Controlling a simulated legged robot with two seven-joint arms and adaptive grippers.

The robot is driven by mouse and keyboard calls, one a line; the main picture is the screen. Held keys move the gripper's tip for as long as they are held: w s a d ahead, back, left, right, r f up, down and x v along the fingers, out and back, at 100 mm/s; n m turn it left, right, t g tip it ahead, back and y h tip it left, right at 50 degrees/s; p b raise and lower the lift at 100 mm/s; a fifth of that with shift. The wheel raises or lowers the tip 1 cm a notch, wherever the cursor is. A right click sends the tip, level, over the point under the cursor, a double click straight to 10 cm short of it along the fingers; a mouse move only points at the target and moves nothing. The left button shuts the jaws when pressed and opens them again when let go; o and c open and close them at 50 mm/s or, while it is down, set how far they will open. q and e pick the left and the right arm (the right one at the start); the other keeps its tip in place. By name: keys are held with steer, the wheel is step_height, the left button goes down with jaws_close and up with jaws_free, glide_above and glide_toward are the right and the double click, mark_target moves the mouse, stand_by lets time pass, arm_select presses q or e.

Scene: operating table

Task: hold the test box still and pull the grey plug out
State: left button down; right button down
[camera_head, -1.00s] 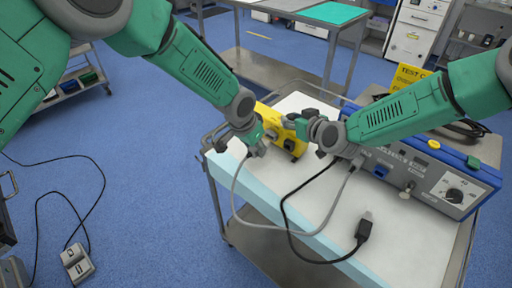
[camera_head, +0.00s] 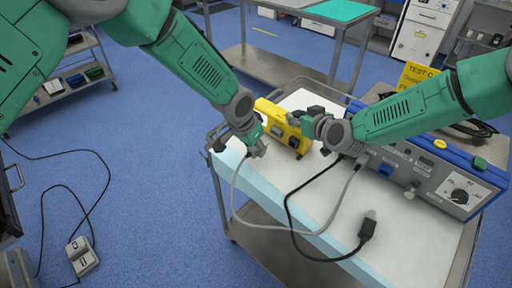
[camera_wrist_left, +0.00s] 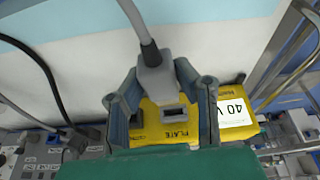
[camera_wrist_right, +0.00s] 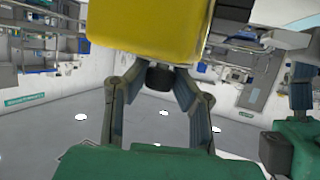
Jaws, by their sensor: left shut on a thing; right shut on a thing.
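The yellow test box (camera_head: 278,120) is at the far left end of the white-topped cart. It shows in the left wrist view with a "PLATE" label (camera_wrist_left: 178,134) and in the right wrist view as a yellow block (camera_wrist_right: 150,25). My left gripper (camera_head: 257,150) is shut on the grey plug (camera_wrist_left: 155,80), whose grey cable runs up and away.
A grey and blue instrument box (camera_head: 425,175) with dials stands on the cart's right side. A loose black connector (camera_head: 367,228) lies on the white cart top (camera_head: 400,240). Grey and black cables loop over the front edge.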

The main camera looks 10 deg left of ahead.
arm_select(q)
steer(key=shift+v, duration=3.85)
steer(key=shift+w+d+r, duration=0.1)
steer(key=shift+w+d, duration=0.1)
arm_select(e)
steer(key=c, duration=1.3)
jaws_free()
steer(key=v, duration=1.2)
